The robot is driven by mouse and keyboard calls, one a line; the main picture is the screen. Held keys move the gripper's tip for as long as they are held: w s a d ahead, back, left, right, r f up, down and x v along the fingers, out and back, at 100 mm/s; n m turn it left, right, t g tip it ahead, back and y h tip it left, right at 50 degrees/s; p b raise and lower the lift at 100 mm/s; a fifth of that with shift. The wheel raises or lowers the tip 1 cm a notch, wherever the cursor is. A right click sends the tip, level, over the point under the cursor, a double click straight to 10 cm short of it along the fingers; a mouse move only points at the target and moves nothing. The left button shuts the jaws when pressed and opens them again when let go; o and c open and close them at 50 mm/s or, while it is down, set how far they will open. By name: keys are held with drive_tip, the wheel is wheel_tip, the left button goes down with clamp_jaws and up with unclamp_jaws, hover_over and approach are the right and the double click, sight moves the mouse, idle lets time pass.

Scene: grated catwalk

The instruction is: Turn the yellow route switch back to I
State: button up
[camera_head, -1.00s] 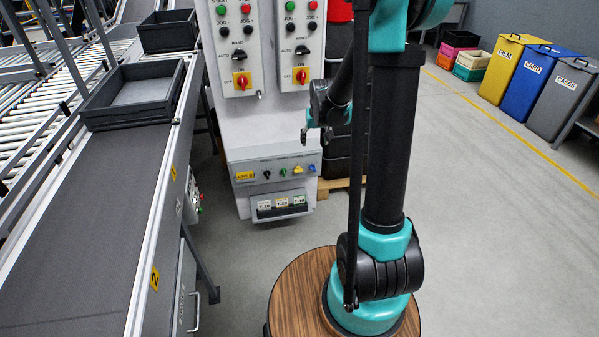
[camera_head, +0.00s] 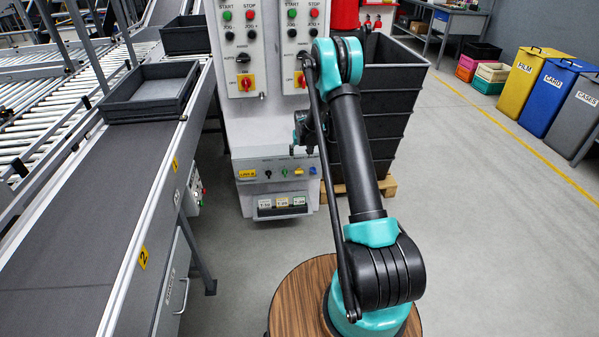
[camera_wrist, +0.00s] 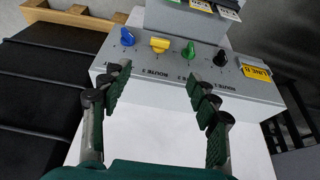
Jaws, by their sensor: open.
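The yellow route switch (camera_wrist: 160,45) sits on the slanted grey switch panel (camera_wrist: 250,92), between a blue knob (camera_wrist: 128,36) and a green knob (camera_wrist: 189,50). In the wrist view its handle lies roughly across the picture; I cannot read its I mark. It is small in the head view (camera_head: 299,171). My gripper (camera_wrist: 166,82) is open and empty, its two fingers spread with the tips short of the yellow switch and apart from it. In the head view the gripper (camera_head: 294,147) is just above the panel, partly hidden by my arm.
A black knob (camera_wrist: 220,57) and a yellow LINE B label (camera_wrist: 256,72) are at the panel's right in the wrist view. The cabinet (camera_head: 226,128) stands beside a conveyor (camera_head: 90,225). Stacked dark crates (camera_head: 380,125) stand right of it. Open floor lies at right.

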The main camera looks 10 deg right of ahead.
sight(298, 172)
drive_tip(key=x, duration=1.7)
drive_tip(key=shift+r, duration=0.1)
drive_tip(key=shift+c, duration=0.4)
drive_tip(key=c, duration=1.1)
drive_tip(key=shift+a, duration=0.15)
drive_tip(key=h, duration=0.2)
drive_tip(key=shift+a+n+h, duration=0.3)
drive_tip(key=shift+a+h, duration=0.05)
drive_tip(key=shift+h, duration=0.05)
drive_tip(key=shift+a+f+n+h, duration=0.15)
drive_tip(key=shift+a+n+h, duration=0.05)
drive_tip(key=shift+h, duration=0.8)
drive_tip(key=shift+a+f+n+h, duration=0.1)
drive_tip(key=shift+a+n+h, duration=0.1)
drive_tip(key=shift+h, duration=0.8)
